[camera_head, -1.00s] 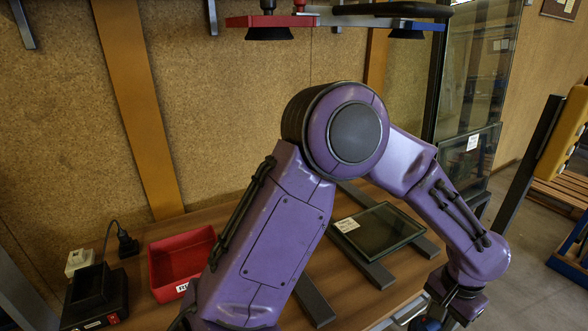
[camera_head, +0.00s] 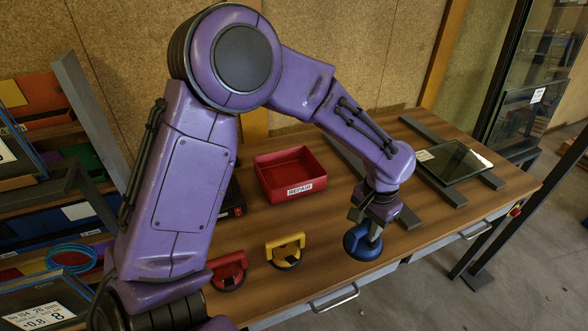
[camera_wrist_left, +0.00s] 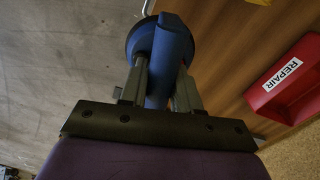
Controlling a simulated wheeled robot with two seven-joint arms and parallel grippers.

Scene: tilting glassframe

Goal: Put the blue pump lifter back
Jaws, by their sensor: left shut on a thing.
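The blue pump lifter (camera_head: 360,243) is in my left gripper (camera_head: 374,230), at the front edge of the wooden workbench. My left gripper is shut on its handle. In the left wrist view the blue lifter (camera_wrist_left: 170,55) sits between the two fingers (camera_wrist_left: 160,92), with its round cup beyond them. In that view the lifter overlaps the bench edge and the floor; I cannot tell whether it touches the bench. A red lifter (camera_head: 229,271) and a yellow lifter (camera_head: 286,252) stand to its left on the bench. My right gripper is not in view.
A red REPAIR bin (camera_head: 290,185) stands behind the lifters; it also shows in the left wrist view (camera_wrist_left: 288,85). A glass pane (camera_head: 455,163) lies on dark rails at the right. A cluttered rack (camera_head: 50,230) stands at the left. Bare bench lies around the yellow lifter.

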